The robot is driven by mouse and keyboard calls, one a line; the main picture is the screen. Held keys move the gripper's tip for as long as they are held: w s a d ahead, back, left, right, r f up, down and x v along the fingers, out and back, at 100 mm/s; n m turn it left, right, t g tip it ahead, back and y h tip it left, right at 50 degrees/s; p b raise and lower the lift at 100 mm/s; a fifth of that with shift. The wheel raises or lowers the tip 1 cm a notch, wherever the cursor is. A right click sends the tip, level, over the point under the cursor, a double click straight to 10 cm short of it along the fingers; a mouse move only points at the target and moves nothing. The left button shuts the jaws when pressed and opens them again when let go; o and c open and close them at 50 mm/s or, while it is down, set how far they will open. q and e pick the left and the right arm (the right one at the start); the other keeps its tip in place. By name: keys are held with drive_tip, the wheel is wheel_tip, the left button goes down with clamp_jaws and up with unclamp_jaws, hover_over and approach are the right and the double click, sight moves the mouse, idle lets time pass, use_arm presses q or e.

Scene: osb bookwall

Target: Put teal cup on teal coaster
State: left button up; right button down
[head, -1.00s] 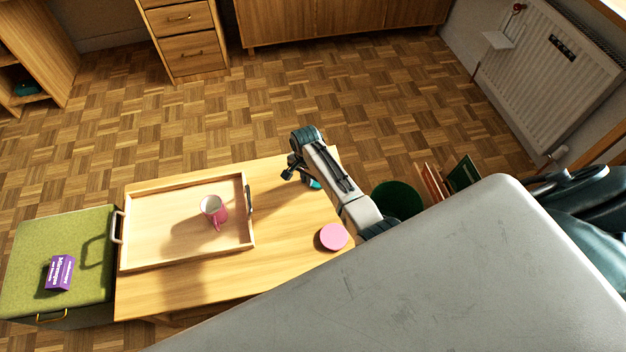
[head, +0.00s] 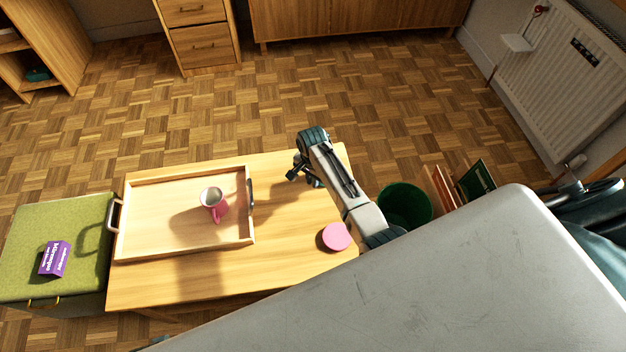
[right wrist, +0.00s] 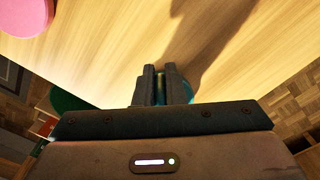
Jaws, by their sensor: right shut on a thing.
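I cannot make out a teal coaster in either view. My left gripper is not in view.
A wooden tray (head: 183,254) holds a pink cup (head: 213,203). A pink coaster (head: 336,236) lies near the table's right edge. A green bin (head: 405,204) stands beyond that edge. A purple box (head: 54,259) sits on a green stool (head: 85,222). The table between tray and coaster is clear.

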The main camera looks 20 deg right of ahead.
drive_tip(key=c, duration=1.9)
unclamp_jaws()
drive_tip(key=shift+f, duration=0.15)
drive_tip(key=shift+c, duration=0.2)
drive_tip(key=o, duration=0.4)
drive_tip(key=shift+o, duration=0.2)
